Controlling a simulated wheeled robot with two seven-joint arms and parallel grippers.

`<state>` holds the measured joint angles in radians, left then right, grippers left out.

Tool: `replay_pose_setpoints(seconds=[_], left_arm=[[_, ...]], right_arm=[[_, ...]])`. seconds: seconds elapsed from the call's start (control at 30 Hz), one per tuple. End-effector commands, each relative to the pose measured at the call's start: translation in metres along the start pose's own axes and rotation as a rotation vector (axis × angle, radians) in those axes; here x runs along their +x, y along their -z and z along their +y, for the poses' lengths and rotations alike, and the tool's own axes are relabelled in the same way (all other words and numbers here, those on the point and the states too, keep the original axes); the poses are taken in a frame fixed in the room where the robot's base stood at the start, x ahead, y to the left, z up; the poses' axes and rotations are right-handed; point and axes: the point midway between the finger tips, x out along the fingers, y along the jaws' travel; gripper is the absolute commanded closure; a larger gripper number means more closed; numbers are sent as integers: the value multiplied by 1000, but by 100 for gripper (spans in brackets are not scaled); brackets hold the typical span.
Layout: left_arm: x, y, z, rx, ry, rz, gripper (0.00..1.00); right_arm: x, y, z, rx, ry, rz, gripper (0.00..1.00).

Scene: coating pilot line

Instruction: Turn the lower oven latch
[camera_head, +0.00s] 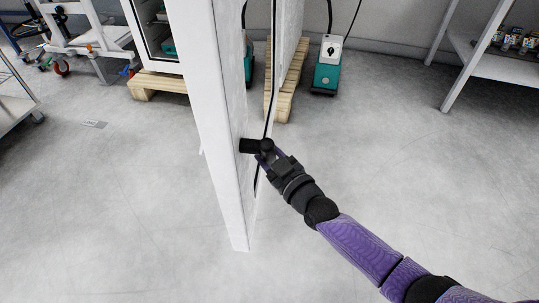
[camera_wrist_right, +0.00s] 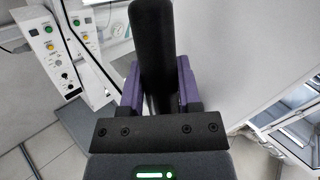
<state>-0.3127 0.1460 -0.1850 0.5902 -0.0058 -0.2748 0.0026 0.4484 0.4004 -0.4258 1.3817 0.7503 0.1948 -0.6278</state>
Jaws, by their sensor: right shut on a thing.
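The black lower oven latch (camera_head: 249,145) sticks out at the edge of a tall white oven door (camera_head: 222,120), which is seen nearly edge-on in the head view. My right gripper (camera_head: 263,154) reaches it from the lower right and is shut on it. In the right wrist view the latch (camera_wrist_right: 152,45) is a thick dark bar standing upright between the purple fingers of the gripper (camera_wrist_right: 159,92). The gripper hides the lower part of the latch. My left gripper is in neither view.
Wooden pallets (camera_head: 160,84) stand on the floor behind the door. A green and white unit (camera_head: 328,65) stands at the back, and a white shelf rack (camera_head: 490,62) at the right. A control panel (camera_wrist_right: 58,50) shows in the wrist view. The front floor is clear.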

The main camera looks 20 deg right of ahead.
Motion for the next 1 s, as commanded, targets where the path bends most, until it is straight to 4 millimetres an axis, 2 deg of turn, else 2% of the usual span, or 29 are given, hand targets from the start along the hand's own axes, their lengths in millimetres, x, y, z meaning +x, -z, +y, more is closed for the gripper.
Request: replay_pose_setpoints(seconds=[0.37,1.0], left_arm=[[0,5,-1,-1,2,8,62],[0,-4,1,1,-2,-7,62]], right_arm=[[0,-1,0,0,0,-1,100],[0,-1,0,0,1,-3,100]])
